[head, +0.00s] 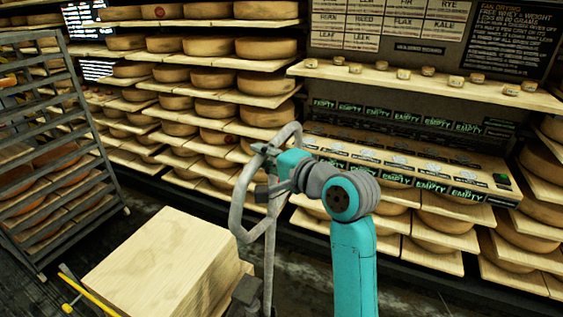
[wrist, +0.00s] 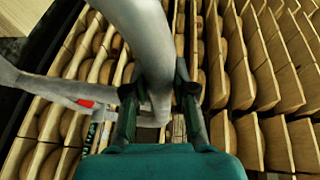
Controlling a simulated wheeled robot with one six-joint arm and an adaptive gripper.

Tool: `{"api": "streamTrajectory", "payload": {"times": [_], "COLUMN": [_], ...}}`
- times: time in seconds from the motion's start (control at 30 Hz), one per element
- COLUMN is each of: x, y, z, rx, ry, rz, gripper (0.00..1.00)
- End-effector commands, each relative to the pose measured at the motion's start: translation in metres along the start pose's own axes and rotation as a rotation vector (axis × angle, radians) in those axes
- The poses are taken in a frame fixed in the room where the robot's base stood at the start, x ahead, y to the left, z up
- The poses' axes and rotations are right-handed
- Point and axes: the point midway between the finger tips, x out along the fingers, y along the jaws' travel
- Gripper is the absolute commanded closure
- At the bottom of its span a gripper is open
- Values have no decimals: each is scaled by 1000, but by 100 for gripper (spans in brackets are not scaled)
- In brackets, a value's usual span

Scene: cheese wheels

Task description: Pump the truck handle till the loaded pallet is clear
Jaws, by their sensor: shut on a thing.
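The truck handle (head: 239,203) is a grey metal loop on an upright shaft, left of my arm in the head view. It also shows large in the wrist view (wrist: 144,32), passing between the fingers. My gripper (head: 265,172) is shut on the handle's loop near its upper part; in the wrist view both fingers (wrist: 158,103) sit on either side of the grey bar.
Shelves of cheese wheels (head: 195,78) fill the back wall. A grey slatted rack (head: 62,150) stands at the left. A ledge with dark boxes marked empty (head: 420,165) lies behind my arm. A yellow bar (head: 88,292) lies low beside the load.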

Motion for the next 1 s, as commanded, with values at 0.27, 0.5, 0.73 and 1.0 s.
{"api": "streamTrajectory", "payload": {"times": [0.27, 0.5, 0.73, 1.0], "x": [7, 6, 6, 2], "y": [-2, -2, -1, -1], "z": [2, 1, 2, 2], "rx": [-4, -4, -3, -3], "ry": [2, 2, 2, 1], "rz": [7, 7, 8, 8], "gripper": [100, 100, 48, 48]}}
